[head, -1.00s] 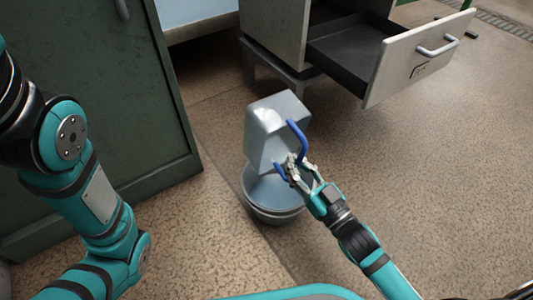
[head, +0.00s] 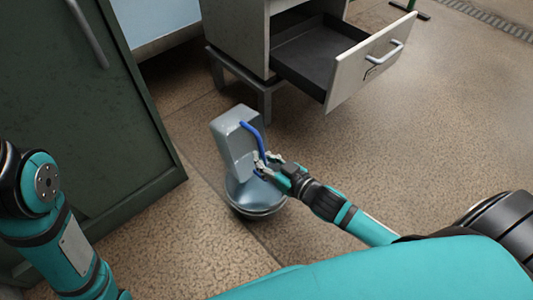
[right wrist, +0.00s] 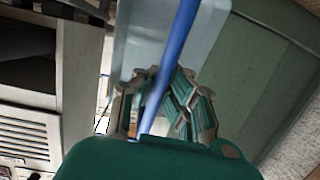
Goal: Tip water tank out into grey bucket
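The water tank (head: 229,148) is a pale grey box with a blue handle (head: 254,136). It is held tilted above the grey bucket (head: 258,211), which stands on the floor and is partly hidden by the tank and gripper. My right gripper (head: 264,163) is shut on the blue handle. In the right wrist view the handle (right wrist: 172,62) runs between the fingers, with the pale tank (right wrist: 140,40) behind it. I cannot tell whether water is flowing or lies in the bucket. My left arm shows at the left edge of the head view; its gripper is out of view.
A dark green cabinet (head: 95,130) stands at the left. A grey drawer unit (head: 238,40) stands behind the bucket, with its drawer (head: 365,62) pulled open. The speckled floor (head: 420,140) to the right is clear.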

